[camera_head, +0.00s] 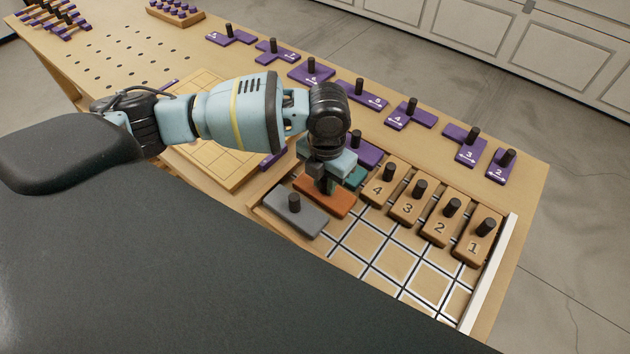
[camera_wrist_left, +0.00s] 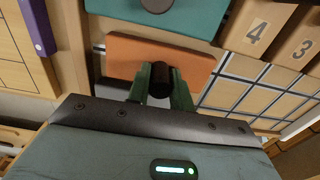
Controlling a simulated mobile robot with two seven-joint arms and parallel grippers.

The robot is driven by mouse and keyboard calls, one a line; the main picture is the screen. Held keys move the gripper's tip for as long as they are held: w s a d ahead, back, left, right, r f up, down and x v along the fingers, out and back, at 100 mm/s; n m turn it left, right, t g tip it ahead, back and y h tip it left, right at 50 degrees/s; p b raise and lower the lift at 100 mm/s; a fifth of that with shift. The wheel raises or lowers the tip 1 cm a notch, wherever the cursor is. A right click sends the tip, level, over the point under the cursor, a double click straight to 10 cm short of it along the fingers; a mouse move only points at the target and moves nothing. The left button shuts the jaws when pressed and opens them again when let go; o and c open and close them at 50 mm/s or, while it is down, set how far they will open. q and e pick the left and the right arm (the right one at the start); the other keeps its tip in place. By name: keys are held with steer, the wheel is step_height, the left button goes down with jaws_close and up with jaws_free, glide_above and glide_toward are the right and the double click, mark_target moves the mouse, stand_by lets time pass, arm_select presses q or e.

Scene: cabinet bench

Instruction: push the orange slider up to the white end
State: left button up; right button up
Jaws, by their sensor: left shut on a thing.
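The orange slider (camera_head: 319,197) lies at the left part of the gridded tray, between the grey slider (camera_head: 294,213) and a teal slider (camera_head: 355,177). My left gripper (camera_head: 327,178) is over it, shut on its dark knob, which shows between the fingers in the left wrist view; the orange slider (camera_wrist_left: 160,60) fills the middle there. The white end (camera_head: 487,272) is the strip along the tray's right side. The grid squares (camera_head: 395,258) between the orange slider and the white end are empty. My right gripper is not in view.
Tan sliders 4 (camera_head: 385,181), 3 (camera_head: 414,203), 2 (camera_head: 445,222) and 1 (camera_head: 477,243) stand along the tray's far side. Purple numbered pieces (camera_head: 473,147) line the bench's far edge. A wooden board (camera_head: 212,160) lies left of the tray.

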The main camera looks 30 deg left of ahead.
mark_target(348, 205)
arm_select(q)
steer(key=shift+s+d+p, duration=0.2)
steer(key=shift+s+d, duration=0.05)
steer(key=shift+d, duration=1.3)
steer(key=shift+s+d+p, duration=0.2)
steer(key=shift+d, duration=1.3)
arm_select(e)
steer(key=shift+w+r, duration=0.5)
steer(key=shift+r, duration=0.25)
arm_select(q)
steer(key=shift+d, duration=0.45)
steer(key=shift+s+d, duration=0.2)
steer(key=shift+d, duration=0.95)
steer(key=shift+s+d, duration=0.15)
steer(key=shift+d, duration=1.05)
steer(key=shift+s+d, duration=0.2)
steer(key=shift+d, duration=0.95)
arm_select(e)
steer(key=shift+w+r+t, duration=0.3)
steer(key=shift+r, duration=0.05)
arm_select(q)
steer(key=shift+s+d, duration=0.2)
steer(key=shift+d, duration=1.15)
steer(key=shift+s+d, duration=0.15)
steer(key=shift+d, duration=1.15)
steer(key=shift+s+d, duration=0.2)
steer(key=shift+d, duration=1.15)
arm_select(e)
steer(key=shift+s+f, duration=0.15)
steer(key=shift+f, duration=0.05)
